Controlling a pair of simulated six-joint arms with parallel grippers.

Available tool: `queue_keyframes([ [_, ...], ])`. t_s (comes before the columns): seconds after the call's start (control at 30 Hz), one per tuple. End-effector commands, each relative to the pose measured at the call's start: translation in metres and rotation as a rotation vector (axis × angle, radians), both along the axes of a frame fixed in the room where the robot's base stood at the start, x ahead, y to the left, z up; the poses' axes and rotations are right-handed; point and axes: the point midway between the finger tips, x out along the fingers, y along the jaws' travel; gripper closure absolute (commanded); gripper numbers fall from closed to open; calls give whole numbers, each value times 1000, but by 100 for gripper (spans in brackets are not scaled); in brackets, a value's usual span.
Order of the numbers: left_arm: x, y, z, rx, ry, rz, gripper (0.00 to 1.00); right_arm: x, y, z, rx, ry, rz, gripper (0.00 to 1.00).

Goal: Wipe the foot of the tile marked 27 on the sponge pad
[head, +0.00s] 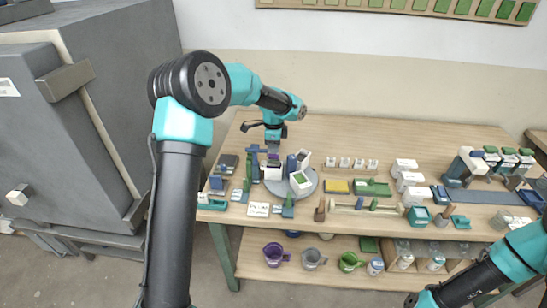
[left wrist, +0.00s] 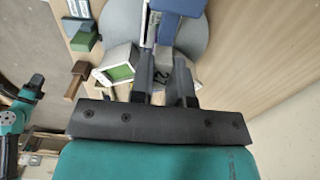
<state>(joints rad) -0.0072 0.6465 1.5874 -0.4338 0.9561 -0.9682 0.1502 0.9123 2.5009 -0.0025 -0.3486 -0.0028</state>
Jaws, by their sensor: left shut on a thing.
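My left gripper (head: 273,152) points down over the round grey turntable (head: 312,180). It is shut on an upright tile, also between the fingers in the left wrist view (left wrist: 168,82). A dark "2" shows on that tile (left wrist: 161,69); the rest of its mark is hidden by a finger. Around it stand other tiles, including a white one with a green face (head: 300,182), close beside the fingers in the left wrist view (left wrist: 118,72). The yellow sponge pad (head: 337,186) lies on the table to the right of the turntable. My right gripper is out of view.
A green tray (head: 371,188) lies right of the pad. A row of small white blocks (head: 358,163) stands behind it. A long rod (head: 365,206) lies in front. Blue and green blocks crowd the turntable's left side. The table's back strip is clear.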

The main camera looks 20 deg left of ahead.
Motion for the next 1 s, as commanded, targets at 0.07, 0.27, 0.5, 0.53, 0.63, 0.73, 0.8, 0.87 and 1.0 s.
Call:
queue_keyframes([
  [0.07, 0, 0, 6, 0, -2, 0, 100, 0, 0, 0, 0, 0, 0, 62],
  [0.27, 0, 0, 20, -1, 0, 0, 100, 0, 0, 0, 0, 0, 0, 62],
  [0.5, 0, 0, 37, -1, -1, 0, 100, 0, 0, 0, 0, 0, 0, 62],
  [0.53, 0, 0, 39, 0, -2, 0, 100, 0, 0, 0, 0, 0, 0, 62],
  [0.63, 0, 0, 46, 0, -1, 0, 100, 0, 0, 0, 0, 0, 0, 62],
  [0.73, 0, 0, 52, 0, -1, 0, 100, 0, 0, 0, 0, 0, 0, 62],
  [0.8, 0, 0, 56, -1, -1, 0, 100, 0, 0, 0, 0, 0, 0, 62],
  [0.87, 0, 0, 59, -1, 0, 0, 100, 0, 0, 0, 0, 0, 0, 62],
  [1.0, 0, 0, 60, 0, 1, 0, 100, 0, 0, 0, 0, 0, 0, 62],
])
